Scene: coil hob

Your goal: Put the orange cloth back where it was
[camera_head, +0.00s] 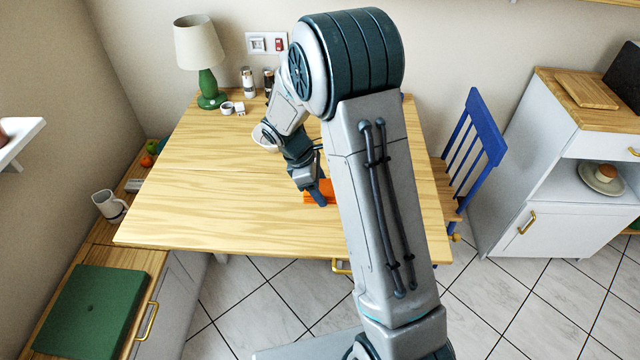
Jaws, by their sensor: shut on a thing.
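The orange cloth (309,198) is at my gripper's fingers, over the right-middle part of the wooden table (190,205). My gripper (320,196) points down and is shut on the cloth. Only a small part of the cloth shows; my arm hides the rest. I cannot tell whether the cloth touches the table top or hangs just above it.
A green lamp (208,88), small jars (248,82) and a white cup (227,108) stand at the table's back. A mug (107,205) and a green board (88,310) are at left. A blue chair (470,150) stands at right. The table's left-front area is clear.

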